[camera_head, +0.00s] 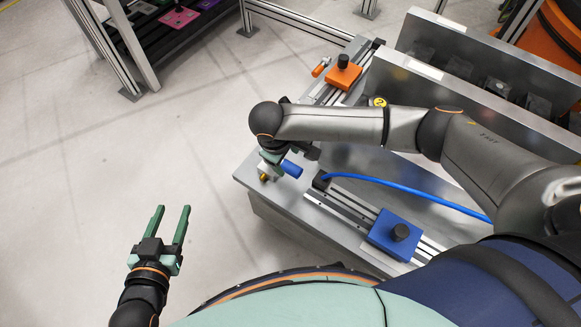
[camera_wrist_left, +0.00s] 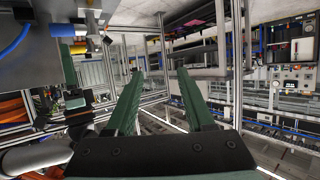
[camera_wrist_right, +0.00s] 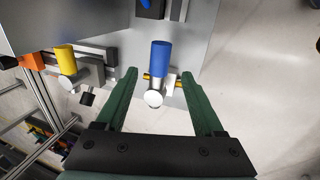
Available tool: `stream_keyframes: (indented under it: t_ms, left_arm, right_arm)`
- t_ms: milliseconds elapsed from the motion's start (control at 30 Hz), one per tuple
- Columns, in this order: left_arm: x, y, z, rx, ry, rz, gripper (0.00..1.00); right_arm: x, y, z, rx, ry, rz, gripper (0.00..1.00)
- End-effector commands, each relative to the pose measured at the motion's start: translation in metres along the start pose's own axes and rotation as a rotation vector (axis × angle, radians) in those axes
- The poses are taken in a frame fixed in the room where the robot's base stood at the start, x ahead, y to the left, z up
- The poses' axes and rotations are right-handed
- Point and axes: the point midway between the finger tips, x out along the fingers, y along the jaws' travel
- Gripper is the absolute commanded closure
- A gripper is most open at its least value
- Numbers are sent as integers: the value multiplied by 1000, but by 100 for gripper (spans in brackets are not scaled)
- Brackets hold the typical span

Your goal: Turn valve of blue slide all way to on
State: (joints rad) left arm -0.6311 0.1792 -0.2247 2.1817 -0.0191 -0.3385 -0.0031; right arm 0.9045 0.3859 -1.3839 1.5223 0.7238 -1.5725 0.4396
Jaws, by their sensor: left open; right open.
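The valve with a blue handle (camera_head: 291,168) sits at the near left edge of the metal table, beside the blue slide (camera_head: 395,234) and its rail. In the right wrist view the blue handle (camera_wrist_right: 160,55) points up, away from the gripper. Its silver round body (camera_wrist_right: 153,98) is between my right gripper's fingers (camera_wrist_right: 160,84), which are open with gaps on both sides. In the head view the right arm partly hides this valve. My left gripper (camera_head: 172,208) is open and empty, over the floor left of the table.
An orange slide (camera_head: 343,72) with an orange valve handle (camera_head: 321,67) stands farther back. A yellow-handled valve (camera_wrist_right: 65,58) shows left of the blue one in the right wrist view. A blue hose (camera_head: 410,190) crosses the table. Upright metal plates (camera_head: 470,110) stand behind my right arm.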

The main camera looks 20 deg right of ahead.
Motion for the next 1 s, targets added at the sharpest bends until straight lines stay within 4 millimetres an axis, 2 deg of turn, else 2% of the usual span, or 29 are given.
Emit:
stream_keyframes:
  t_ms: [267,600,800,1000]
  left_arm:
    - [-3,-7,-59,69,236,-15,46]
    - [-23,-7,-124,147,505,-22,46]
    - [-33,-6,-143,172,587,-22,46]
    - [-35,-5,-148,177,607,-22,46]
  right_arm:
    - [30,-1,0,0,-1,0,30]
    - [59,-1,0,0,0,-1,30]
    - [67,0,0,0,1,-1,30]
    - [69,0,0,0,1,0,30]
